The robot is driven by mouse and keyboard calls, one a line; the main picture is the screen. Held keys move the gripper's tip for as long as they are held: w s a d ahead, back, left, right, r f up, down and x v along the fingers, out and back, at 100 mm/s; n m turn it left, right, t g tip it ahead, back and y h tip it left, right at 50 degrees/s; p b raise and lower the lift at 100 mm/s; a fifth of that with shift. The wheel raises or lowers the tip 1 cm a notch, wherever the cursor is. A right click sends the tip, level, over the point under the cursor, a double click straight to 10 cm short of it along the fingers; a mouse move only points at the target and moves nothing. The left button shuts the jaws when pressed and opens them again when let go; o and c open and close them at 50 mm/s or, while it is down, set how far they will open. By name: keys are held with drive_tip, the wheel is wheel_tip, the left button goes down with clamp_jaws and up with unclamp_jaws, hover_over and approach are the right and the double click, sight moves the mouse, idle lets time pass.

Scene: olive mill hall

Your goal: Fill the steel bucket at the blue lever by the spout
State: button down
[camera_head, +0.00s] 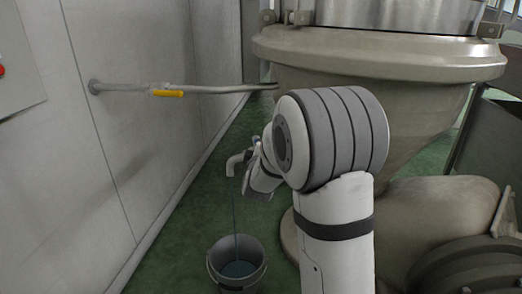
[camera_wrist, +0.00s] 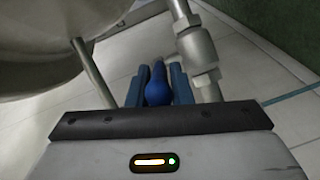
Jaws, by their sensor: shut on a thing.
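The steel bucket (camera_head: 238,284) stands on the green floor in the head view, below the spout (camera_head: 236,162). A thin stream runs from the spout into the bucket, and bluish liquid shows inside it; the exact level is hard to judge. In the wrist view the blue lever (camera_wrist: 157,88) lies between the two blue fingers of my gripper (camera_wrist: 158,76), which is shut on it. In the head view my gripper is mostly hidden behind my own arm, beside the spout. The lever cannot be made out there.
A metal pipe with a fitting (camera_wrist: 203,52) runs close beside my fingers. A large beige vessel (camera_head: 390,75) stands close on the right, a pale wall (camera_head: 110,170) on the left.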

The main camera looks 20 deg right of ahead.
drive_tip(key=c, duration=1.4)
unclamp_jaws()
drive_tip(key=shift+d, duration=0.15)
drive_tip(key=shift+c, duration=0.2)
drive_tip(key=p+v, duration=0.2)
drive_tip(key=v, duration=0.5)
drive_tip(key=shift+s, duration=0.4)
